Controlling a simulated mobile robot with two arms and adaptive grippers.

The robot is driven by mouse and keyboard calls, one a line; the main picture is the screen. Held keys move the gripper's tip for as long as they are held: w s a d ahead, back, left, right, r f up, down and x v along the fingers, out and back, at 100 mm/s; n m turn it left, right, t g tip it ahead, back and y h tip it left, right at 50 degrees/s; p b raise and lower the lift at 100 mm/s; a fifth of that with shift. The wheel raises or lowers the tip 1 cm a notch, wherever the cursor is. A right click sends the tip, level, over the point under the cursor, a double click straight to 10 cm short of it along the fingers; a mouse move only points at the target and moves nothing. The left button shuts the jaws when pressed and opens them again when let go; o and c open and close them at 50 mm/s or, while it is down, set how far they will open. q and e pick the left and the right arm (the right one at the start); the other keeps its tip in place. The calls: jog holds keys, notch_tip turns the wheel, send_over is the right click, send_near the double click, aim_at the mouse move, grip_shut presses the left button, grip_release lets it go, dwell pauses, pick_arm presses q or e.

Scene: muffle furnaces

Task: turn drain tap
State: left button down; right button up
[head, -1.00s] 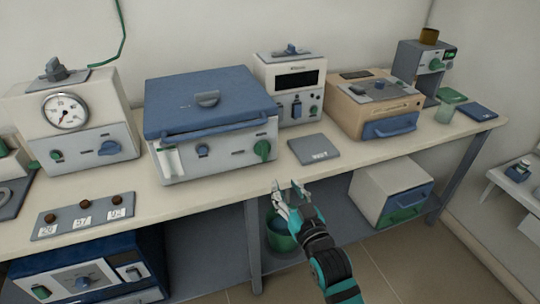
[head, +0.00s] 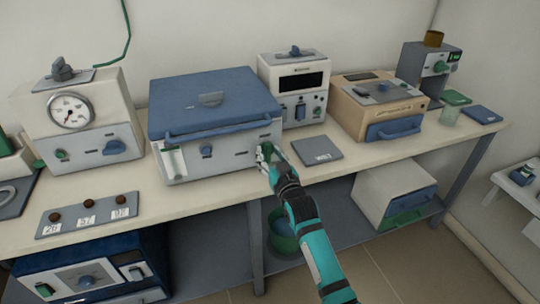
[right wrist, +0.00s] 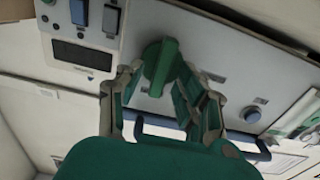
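The drain tap, a green lever knob (right wrist: 162,62), sits on the pale front panel of the blue-lidded bath (head: 215,150), near its right end. In the head view my right gripper (head: 267,155) is at this knob and mostly covers it. In the right wrist view its fingers (right wrist: 163,92) are apart, one on each side of the knob, with a visible gap; contact cannot be made out. My left gripper is not in view.
A grey "WET" plate (head: 317,150) lies on the bench just right of my right gripper. A white-and-grey unit (head: 298,95) stands behind it. A green bucket (head: 283,232) is on the shelf below. A blue handle bar (head: 222,128) runs above the bath's front panel.

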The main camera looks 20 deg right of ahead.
jog(key=shift+c, duration=0.5)
grip_shut()
jog(key=shift+r+n, duration=0.1)
jog(key=shift+n, duration=0.3)
jog(key=shift+n+p, duration=0.8)
jog(key=shift+n, duration=0.1)
jog(key=n+p, duration=0.1)
jog(key=n, duration=0.2)
jog(key=shift+a+n, duration=0.15)
jog(key=shift+n, duration=0.25)
jog(key=n, duration=0.5)
jog(key=shift+a+f, duration=0.1)
jog(key=shift+f, duration=0.15)
jog(key=n, duration=0.6)
jog(key=shift+a+f, duration=0.1)
jog(key=shift+f, duration=0.05)
jog(key=shift+n, duration=0.4)
